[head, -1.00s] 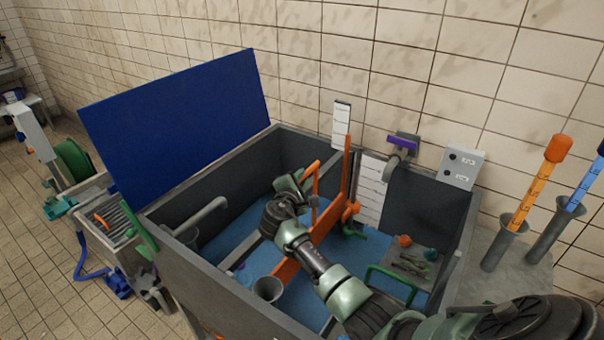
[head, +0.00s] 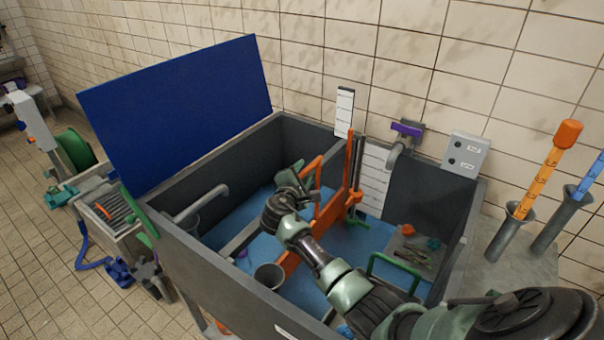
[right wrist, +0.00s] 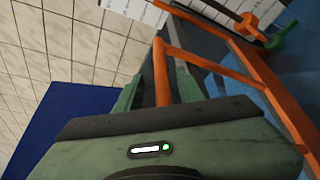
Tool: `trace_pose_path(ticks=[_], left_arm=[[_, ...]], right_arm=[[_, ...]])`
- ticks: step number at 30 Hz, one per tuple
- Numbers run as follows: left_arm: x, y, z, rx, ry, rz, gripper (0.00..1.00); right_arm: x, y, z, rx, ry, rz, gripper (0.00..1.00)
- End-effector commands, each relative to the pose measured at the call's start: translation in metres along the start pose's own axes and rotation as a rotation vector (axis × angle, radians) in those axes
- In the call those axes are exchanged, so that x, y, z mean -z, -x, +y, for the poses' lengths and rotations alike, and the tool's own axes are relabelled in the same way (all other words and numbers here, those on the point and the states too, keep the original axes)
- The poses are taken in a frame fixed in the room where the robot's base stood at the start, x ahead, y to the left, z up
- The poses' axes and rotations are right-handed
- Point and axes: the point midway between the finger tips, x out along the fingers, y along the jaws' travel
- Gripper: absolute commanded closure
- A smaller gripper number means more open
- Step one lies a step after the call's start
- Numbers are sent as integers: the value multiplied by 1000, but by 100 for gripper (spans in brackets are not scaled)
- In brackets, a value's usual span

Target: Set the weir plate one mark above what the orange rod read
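The orange weir plate (head: 328,212) stands across the blue-floored tank, with an orange loop handle (head: 307,171) on its near side. The handle also shows in the right wrist view (right wrist: 161,72). My right gripper (head: 310,181) is at this handle. In the right wrist view its two fingers stand on either side of the handle bar with gaps visible, so it looks open. An upright white marked scale (head: 344,113) stands behind the plate; its marks are too small to read. The orange rod (head: 541,176) stands tilted in a grey holder at the right. My left gripper is out of view.
A blue rod (head: 590,178) stands in a second holder at the right. A blue panel (head: 180,110) rises at the tank's left. A purple-topped tap (head: 407,130), a grey cup (head: 268,275) and a green bar handle (head: 393,269) are around my right arm.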

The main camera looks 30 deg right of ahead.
Motion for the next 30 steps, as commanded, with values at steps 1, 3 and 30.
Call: trace_pose_path(ticks=[1, 3, 30], left_arm=[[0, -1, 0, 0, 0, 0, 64], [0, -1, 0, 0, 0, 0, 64], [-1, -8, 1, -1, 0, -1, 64]], right_arm=[[1, 4, -1, 0, 0, 2, 62], [2, 13, -1, -1, 0, 4, 62], [3, 77, 1, -3, 1, 4, 62]])
